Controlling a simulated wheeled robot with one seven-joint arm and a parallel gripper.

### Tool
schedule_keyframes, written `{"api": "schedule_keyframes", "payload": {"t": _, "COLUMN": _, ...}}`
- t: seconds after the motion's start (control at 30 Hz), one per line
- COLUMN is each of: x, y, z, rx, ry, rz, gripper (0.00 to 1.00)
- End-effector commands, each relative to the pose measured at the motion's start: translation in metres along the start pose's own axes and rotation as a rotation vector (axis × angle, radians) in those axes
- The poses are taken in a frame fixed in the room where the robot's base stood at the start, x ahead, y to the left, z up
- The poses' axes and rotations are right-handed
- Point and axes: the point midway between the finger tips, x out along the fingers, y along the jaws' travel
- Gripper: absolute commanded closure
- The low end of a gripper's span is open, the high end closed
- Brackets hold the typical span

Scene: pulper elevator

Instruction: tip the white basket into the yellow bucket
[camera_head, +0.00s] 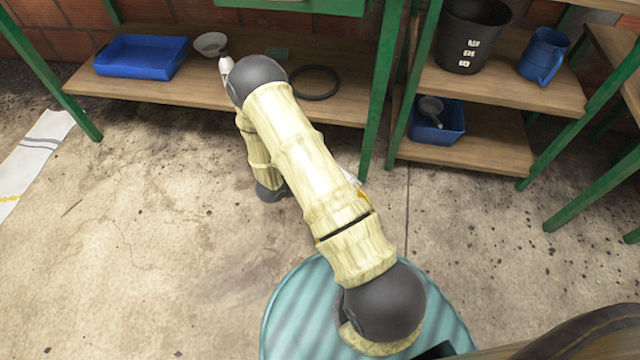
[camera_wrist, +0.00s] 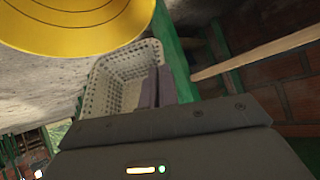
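The white basket (camera_wrist: 118,80), with a perforated wall, shows in the middle of the wrist view. My gripper (camera_wrist: 157,86) has its two dark fingers close together at the basket's right wall, and seems shut on that wall. The yellow bucket (camera_wrist: 75,22) fills the upper left of the wrist view, close to the basket and partly overlapping it. In the head view my arm hides the gripper and most of both objects. Only a sliver of yellow (camera_head: 362,194) and a bit of white (camera_head: 350,177) show beside my arm. The basket's contents cannot be made out.
A low wooden shelf (camera_head: 170,90) at the back holds a blue tray (camera_head: 142,56), a bowl (camera_head: 210,43) and a black ring (camera_head: 315,82). The right shelves hold a black bucket (camera_head: 468,40), a blue jug (camera_head: 543,55) and a blue bin (camera_head: 438,122).

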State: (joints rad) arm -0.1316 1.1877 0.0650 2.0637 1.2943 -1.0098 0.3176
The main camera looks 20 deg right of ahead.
Motion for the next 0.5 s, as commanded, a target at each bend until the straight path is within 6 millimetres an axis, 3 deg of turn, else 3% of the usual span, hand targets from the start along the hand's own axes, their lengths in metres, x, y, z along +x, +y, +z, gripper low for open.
{"api": "schedule_keyframes", "payload": {"t": 0.13, "x": -0.012, "y": -0.032, "z": -0.025, "rx": -0.111, "ry": -0.025, "rz": -0.153, "gripper": 1.00}}
{"api": "schedule_keyframes", "payload": {"t": 0.5, "x": -0.056, "y": -0.098, "z": -0.055, "rx": -0.420, "ry": -0.103, "rz": -0.554, "gripper": 1.00}}
